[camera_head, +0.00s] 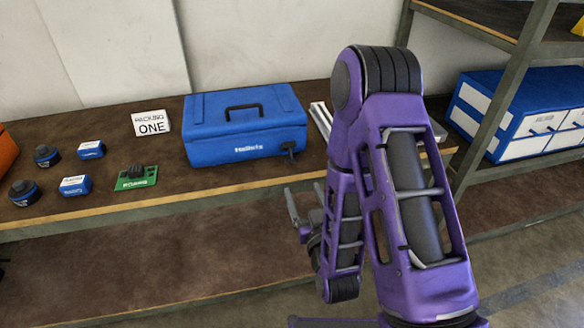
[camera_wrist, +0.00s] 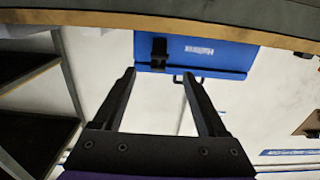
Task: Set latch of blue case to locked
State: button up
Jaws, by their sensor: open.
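The blue case (camera_head: 243,122) stands closed on the brown shelf, its black handle on top. Its small black latch (camera_head: 289,148) is at the right end of the front face; I cannot tell its setting. The case also shows upside down in the wrist view (camera_wrist: 215,58), with the latch (camera_wrist: 158,48) a little beyond my fingertips and roughly between their lines. My gripper (camera_head: 304,202) is open and empty, in front of the shelf and lower than the latch. Both fingers show in the wrist view (camera_wrist: 158,75), apart from the case.
The shelf edge (camera_head: 150,206) runs between my gripper and the case. Left of the case are a green board (camera_head: 136,178), a sign (camera_head: 151,123) and several small blue and black items. A metal rack post (camera_head: 497,100) and blue-white drawers (camera_head: 525,115) stand right.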

aim_at(292, 160)
jog(key=x, duration=1.1)
jog(key=shift+w+a, duration=0.1)
jog(key=shift+w, duration=0.25)
grip_shut()
dwell(0.8)
